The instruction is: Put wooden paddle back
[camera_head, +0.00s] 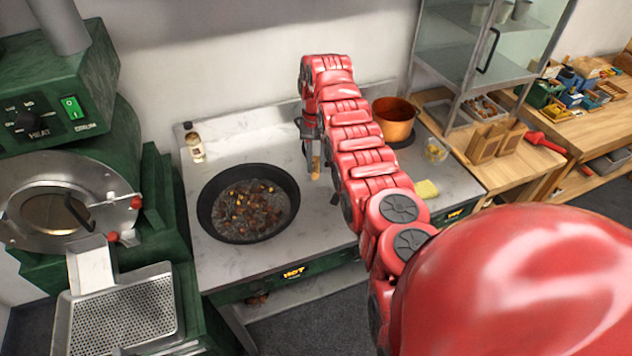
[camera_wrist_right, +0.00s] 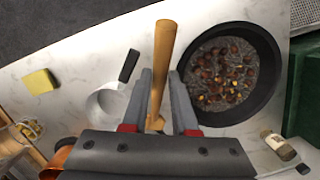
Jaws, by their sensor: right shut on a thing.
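The wooden paddle (camera_wrist_right: 164,45) is between the fingers of my right gripper (camera_wrist_right: 161,88) in the right wrist view, its tan shaft running up past the fingertips. My right gripper is shut on it. In the head view the right gripper (camera_head: 312,150) points down over the counter, right of the black pan, and a small tan piece of the paddle (camera_head: 316,172) shows below it. The rest of the paddle is hidden there. My left gripper is not in view.
The black pan (camera_head: 216,222) with chestnuts stands on the white counter (camera_head: 265,262). A copper pot (camera_head: 395,118) stands at the back right. A small metal pan (camera_wrist_right: 100,106) with a black handle and a yellow sponge (camera_wrist_right: 39,81) lie on the counter. A green roaster (camera_head: 75,85) stands left.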

